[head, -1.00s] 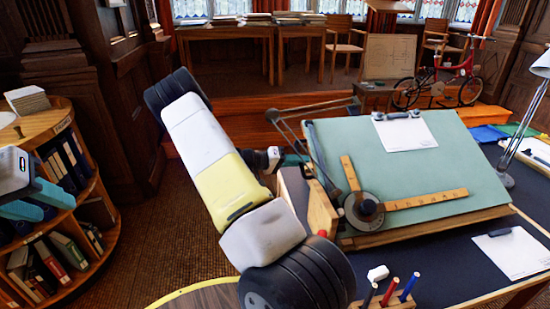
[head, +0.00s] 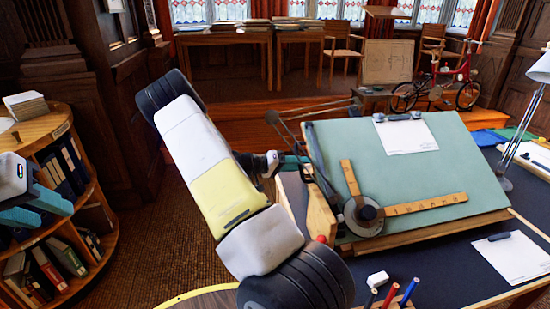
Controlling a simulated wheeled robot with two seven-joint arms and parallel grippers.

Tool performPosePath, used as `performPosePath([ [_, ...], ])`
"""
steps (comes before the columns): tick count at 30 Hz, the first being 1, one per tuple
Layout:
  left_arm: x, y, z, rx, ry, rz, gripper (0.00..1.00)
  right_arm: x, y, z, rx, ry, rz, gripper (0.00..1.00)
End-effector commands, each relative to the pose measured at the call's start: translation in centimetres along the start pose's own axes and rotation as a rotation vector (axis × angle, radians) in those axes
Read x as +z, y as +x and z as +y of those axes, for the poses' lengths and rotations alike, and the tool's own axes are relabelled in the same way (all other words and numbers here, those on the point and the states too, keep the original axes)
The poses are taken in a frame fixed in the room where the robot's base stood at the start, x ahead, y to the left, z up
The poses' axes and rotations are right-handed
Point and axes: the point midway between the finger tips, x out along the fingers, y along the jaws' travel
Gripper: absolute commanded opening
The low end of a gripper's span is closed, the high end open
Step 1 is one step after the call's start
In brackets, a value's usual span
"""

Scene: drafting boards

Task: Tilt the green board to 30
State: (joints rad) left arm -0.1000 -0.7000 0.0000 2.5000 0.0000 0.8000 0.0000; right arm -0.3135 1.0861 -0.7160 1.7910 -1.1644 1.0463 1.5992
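The green board (head: 410,175) stands tilted on its wooden base, its far edge higher than its near edge. No angle scale is readable. A drafting head (head: 363,212) with two wooden rulers lies on its lower left part. A wooden side piece (head: 318,212) with a red knob (head: 321,239) is at the board's left. My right gripper (head: 294,161) has its teal fingers at the board's left edge, partly hidden by the arm and side piece; contact and opening cannot be made out. My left gripper (head: 36,207) is at the far left, away from the board, its teal fingers apart and empty.
A white sheet (head: 405,137) is clipped on the board. Another clipboard (head: 517,257), an eraser (head: 377,278) and coloured pencils (head: 391,295) are on the dark desk in front. A lamp (head: 523,120) stands right. A round bookshelf (head: 85,215) is near my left gripper.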

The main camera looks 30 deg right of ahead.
Motion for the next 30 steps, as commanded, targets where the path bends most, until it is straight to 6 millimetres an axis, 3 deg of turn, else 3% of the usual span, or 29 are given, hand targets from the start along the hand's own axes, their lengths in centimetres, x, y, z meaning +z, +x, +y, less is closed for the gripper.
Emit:
performPosePath([
  [8,0.0,0.0,0.0,0.0,0.0,0.0,0.38,0.0,-0.4,0.0,0.0,-0.001,0.0,0.36],
  [21,0.0,0.0,0.0,0.0,0.0,0.0,0.38,0.0,-7.0,-0.1,0.0,0.001,0.002,0.36],
  [30,0.0,0.0,0.0,0.0,0.0,0.0,0.38,0.0,-7.8,0.0,0.0,-0.001,0.0,0.36],
])
